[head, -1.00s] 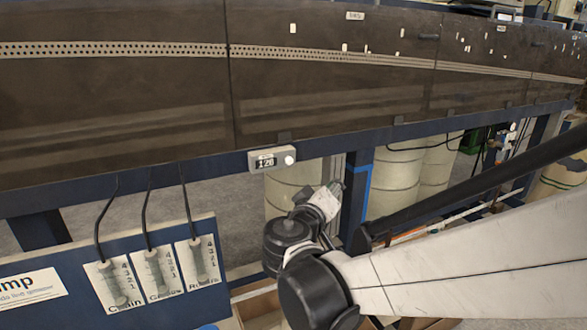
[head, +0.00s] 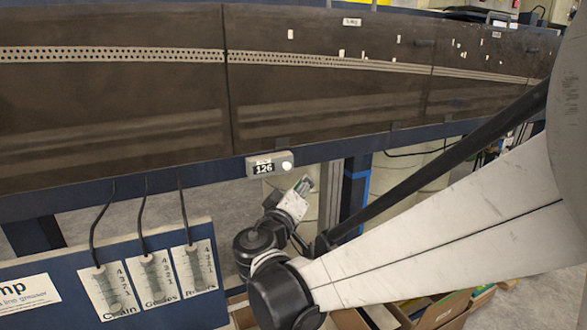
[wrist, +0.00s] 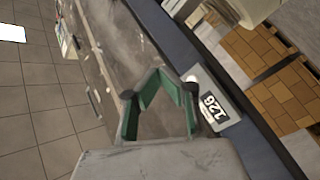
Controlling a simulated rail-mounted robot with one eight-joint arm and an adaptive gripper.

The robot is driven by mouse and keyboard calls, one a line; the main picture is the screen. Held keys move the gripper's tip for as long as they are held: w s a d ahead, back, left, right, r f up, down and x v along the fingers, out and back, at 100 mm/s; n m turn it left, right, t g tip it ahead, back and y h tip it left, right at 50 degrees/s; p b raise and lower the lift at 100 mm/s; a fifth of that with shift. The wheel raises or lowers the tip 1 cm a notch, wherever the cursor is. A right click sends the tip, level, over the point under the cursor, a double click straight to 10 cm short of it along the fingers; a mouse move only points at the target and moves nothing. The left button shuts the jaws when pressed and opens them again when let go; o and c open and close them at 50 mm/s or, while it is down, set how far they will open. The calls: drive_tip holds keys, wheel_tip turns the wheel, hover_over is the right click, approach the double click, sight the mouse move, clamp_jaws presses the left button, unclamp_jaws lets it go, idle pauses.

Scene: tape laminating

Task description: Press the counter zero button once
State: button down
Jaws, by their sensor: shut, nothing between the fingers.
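The counter (head: 268,165) is a small light-grey box on the blue rail below the dark belt, with a display reading 126. Its round white button (head: 287,166) is at the box's right end in the head view. The counter also shows in the wrist view (wrist: 213,103), right of the fingers, with its button end partly behind the right finger. My gripper (head: 305,183) is just below and right of the button in the head view. Its green-padded fingers (wrist: 160,72) are shut with nothing between them. I cannot tell whether they touch the counter.
The dark perforated belt (head: 130,110) spans the space above. A blue panel (head: 200,231) with three labelled gauges and black cables stands at lower left. A blue post (head: 355,195) stands right of my gripper. Cardboard boxes (head: 440,310) lie below.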

drive_tip(key=w+a, duration=0.2)
drive_tip(key=w, duration=0.3)
drive_tip(key=shift+w+a, duration=0.3)
drive_tip(key=shift+w, duration=0.1)
idle(1.3)
drive_tip(key=shift+w+a, duration=0.2)
drive_tip(key=shift+w, duration=0.05)
drive_tip(key=shift+w+a+b, duration=0.2)
drive_tip(key=shift+w+b, duration=0.15)
drive_tip(key=shift+w, duration=0.1)
idle(0.8)
drive_tip(key=shift+s, duration=0.1)
drive_tip(key=shift+s+d, duration=0.35)
drive_tip(key=shift+s, duration=0.35)
drive_tip(key=shift+s, duration=0.1)
drive_tip(key=s, duration=0.1)
drive_tip(key=s+d, duration=0.1)
drive_tip(key=s, duration=0.1)
drive_tip(key=s+d, duration=0.1)
drive_tip(key=shift+s+d, duration=0.1)
drive_tip(key=shift+s, duration=0.1)
idle(0.4)
